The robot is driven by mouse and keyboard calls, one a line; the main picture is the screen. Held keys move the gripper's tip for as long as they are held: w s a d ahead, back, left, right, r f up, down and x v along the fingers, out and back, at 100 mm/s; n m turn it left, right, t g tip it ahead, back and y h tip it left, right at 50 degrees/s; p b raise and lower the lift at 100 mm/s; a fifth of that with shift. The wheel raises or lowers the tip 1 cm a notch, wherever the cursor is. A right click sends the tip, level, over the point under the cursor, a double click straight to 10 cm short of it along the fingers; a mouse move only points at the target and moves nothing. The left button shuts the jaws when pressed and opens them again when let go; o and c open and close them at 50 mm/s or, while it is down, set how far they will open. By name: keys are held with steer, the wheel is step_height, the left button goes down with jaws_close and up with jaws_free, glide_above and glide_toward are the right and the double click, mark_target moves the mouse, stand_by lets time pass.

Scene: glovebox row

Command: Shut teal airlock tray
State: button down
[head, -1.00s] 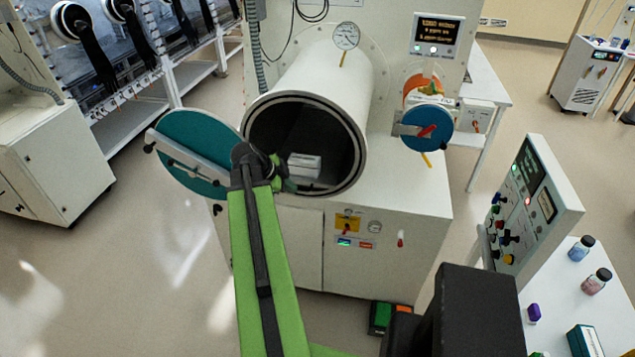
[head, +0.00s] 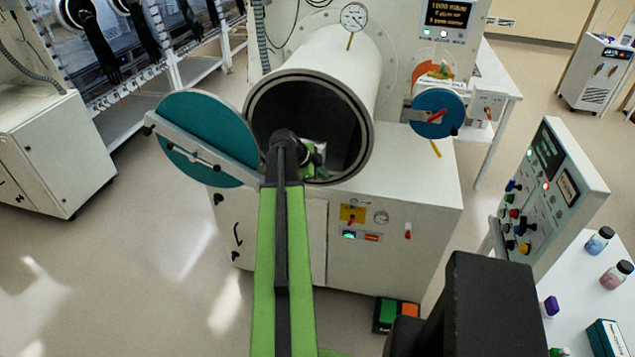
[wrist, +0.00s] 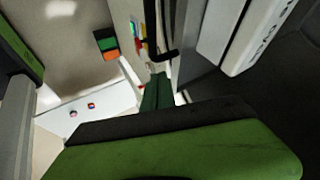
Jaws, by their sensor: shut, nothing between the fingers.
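The airlock is a large white cylinder (head: 349,75) lying on a white cabinet, with its dark round mouth facing me. Its round teal door (head: 198,118) stands swung open to the left, with a pale bar across it. My gripper (head: 318,158) is shut and empty at the lower part of the mouth, in front of a pale block or tray part inside, which it mostly hides. In the wrist view, a pale slotted piece (wrist: 262,35) lies beside the dark interior. I cannot tell whether my gripper touches it.
A blue round cover (head: 438,113) sits on a smaller port to the right. A control panel (head: 550,190) and a table with bottles stand at the right. A green and orange pedal box (head: 396,314) lies on the floor.

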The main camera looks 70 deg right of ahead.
mark_target(329, 167)
steer(key=shift+d, duration=0.6)
steer(key=d, duration=0.9)
steer(key=shift+w+d, duration=0.15)
steer(key=shift+w, duration=0.2)
steer(key=a, duration=0.5)
steer(key=p+v, duration=0.2)
steer(key=v, duration=0.1)
steer(key=p+v, duration=0.5)
steer(key=v, duration=0.1)
steer(key=shift+s+d+r+p, duration=0.25)
steer(key=shift+d+r+p, duration=0.1)
steer(key=shift+d, duration=0.1)
steer(key=shift+w+a+r, duration=0.1)
steer(key=shift+w+a, duration=0.15)
steer(key=shift+a, duration=0.05)
